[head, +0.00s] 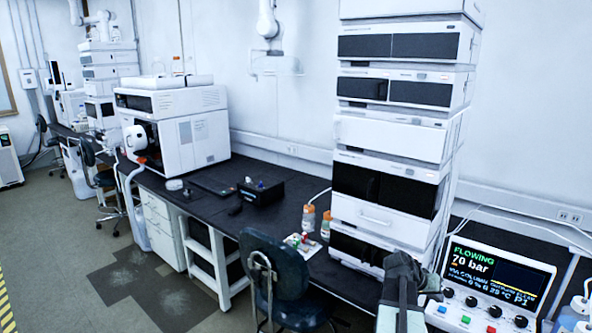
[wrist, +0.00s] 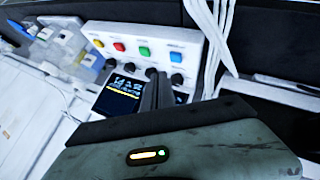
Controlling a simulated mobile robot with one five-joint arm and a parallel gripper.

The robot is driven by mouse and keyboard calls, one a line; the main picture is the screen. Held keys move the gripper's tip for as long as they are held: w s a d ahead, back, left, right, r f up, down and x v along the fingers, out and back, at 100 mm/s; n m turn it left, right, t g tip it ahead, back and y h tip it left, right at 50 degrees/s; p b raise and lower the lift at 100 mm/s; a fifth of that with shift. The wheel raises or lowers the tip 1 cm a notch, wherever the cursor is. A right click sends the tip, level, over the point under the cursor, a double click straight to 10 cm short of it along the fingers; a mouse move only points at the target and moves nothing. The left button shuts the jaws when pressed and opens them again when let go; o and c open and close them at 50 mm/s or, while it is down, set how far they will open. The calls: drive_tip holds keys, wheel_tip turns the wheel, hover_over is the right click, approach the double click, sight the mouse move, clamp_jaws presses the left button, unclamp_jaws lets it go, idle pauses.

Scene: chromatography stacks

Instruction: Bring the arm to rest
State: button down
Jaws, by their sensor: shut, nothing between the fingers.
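My gripper (wrist: 158,88) shows in the wrist view as dark fingers closed together beyond its grey-green body. The fingers point at the control box (wrist: 200,48) and overlap its face between a black knob and the dark screen. I cannot tell whether they touch it. The box has yellow, red, green and blue buttons and a row of black knobs. In the head view my arm rises at the bottom right, left of the control box (head: 470,318). Its screen (head: 497,275) reads FLOWING, 70 bar. My fingertips are hard to make out there.
A tall stack of white and black modules (head: 385,190) stands behind my arm. A dark chair (head: 285,280) is at the bench's front. Orange-capped bottles (head: 308,218) stand left of the stack. White cables (wrist: 212,45) run beside the box. Open floor lies at the left.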

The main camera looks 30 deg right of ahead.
drive_tip(key=w+a+f+n+t+y+p, duration=0.1)
drive_tip(key=w+a+n+t, duration=0.1)
drive_tip(key=w+a, duration=0.9)
drive_tip(key=w+a+n+t+y, duration=0.1)
drive_tip(key=w+a+n+t, duration=0.15)
drive_tip(key=w+a, duration=0.9)
drive_tip(key=a+f+n+y+p, duration=0.1)
drive_tip(key=a+f+n+y, duration=0.2)
drive_tip(key=a, duration=2.1)
drive_tip(key=s+a+n+g+y, duration=0.2)
drive_tip(key=s+a+n+y, duration=0.2)
drive_tip(key=a, duration=0.9)
drive_tip(key=shift+s+a+f, duration=0.35)
drive_tip(key=shift+s+f, duration=0.1)
drive_tip(key=shift+s, duration=0.35)
